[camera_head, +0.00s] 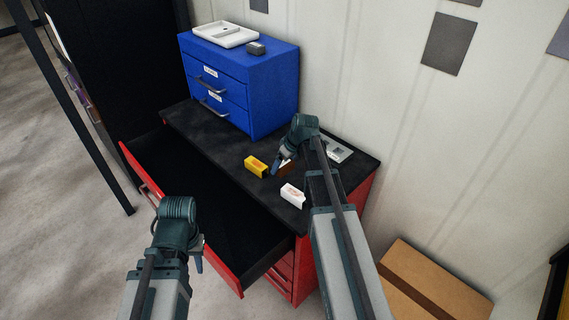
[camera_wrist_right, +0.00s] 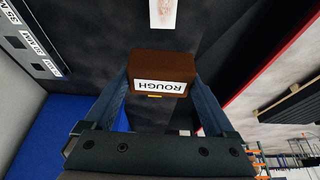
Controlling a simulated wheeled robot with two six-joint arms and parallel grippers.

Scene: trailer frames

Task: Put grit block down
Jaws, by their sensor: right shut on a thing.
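The grit block (camera_head: 288,167) is a small brown block. In the right wrist view the grit block (camera_wrist_right: 158,68) shows a white label reading "ROUGH". My right gripper (camera_head: 281,167) is over the black worktop (camera_head: 222,143) with its fingers shut on the block's two sides, as the wrist view of the gripper (camera_wrist_right: 160,85) shows. I cannot tell whether the block's underside touches the worktop. My left gripper (camera_head: 198,258) is low at the left, in front of the open drawer; its fingers are mostly hidden.
A yellow box (camera_head: 256,166) lies left of the block, and a white box (camera_head: 292,195) lies in front. A grey labelled plate (camera_head: 338,152) lies behind. A blue drawer cabinet (camera_head: 262,88) stands at the back left. The red drawer (camera_head: 215,257) is pulled open. A cardboard box (camera_head: 430,278) is at the lower right.

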